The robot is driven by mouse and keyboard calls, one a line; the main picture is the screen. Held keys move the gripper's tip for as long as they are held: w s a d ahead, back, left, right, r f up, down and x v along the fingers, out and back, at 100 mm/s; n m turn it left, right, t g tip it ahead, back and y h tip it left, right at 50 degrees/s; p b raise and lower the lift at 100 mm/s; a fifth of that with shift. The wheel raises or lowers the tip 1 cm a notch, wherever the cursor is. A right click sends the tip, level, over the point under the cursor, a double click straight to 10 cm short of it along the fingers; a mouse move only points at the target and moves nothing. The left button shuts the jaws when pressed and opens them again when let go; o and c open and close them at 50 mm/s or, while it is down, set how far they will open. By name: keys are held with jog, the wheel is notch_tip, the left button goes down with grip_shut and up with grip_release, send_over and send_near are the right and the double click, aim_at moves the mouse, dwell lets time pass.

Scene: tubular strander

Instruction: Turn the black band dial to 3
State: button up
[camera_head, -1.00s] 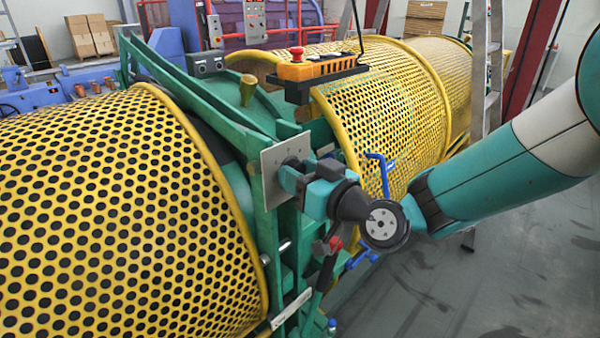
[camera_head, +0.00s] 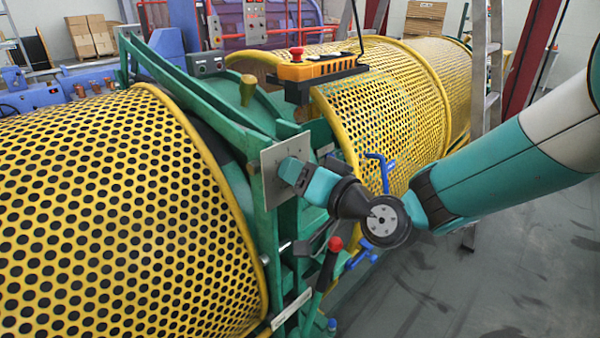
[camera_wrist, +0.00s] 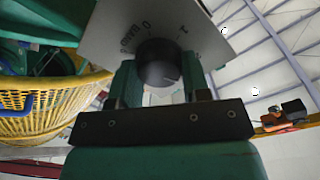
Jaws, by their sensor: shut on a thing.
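The black band dial (camera_wrist: 158,60) is a round dark knob on a light grey plate (camera_wrist: 127,20). Lettering and the marks 0 and 1 show around the knob in the wrist view; the 3 cannot be made out, nor can the pointer's setting. My gripper (camera_wrist: 160,72) is shut on the dial, one finger on each side. In the head view the plate (camera_head: 270,168) stands on the green frame, and my gripper (camera_head: 288,170) reaches it from the right and hides the dial.
Yellow perforated guards (camera_head: 110,210) stand left and behind. An orange control box (camera_head: 315,68) with a red button sits above. A red-knobbed lever (camera_head: 335,243) and a blue handle (camera_head: 382,168) are close to my wrist. Open floor (camera_head: 480,285) lies to the right.

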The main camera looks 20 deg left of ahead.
jog(key=shift+m, duration=1.6)
jog(key=o, duration=0.9)
jog(key=shift+o, duration=0.2)
jog(key=shift+d, duration=0.15)
jog(key=b+v, duration=0.8)
jog(key=v, duration=0.9)
jog(key=shift+d+r, duration=0.1)
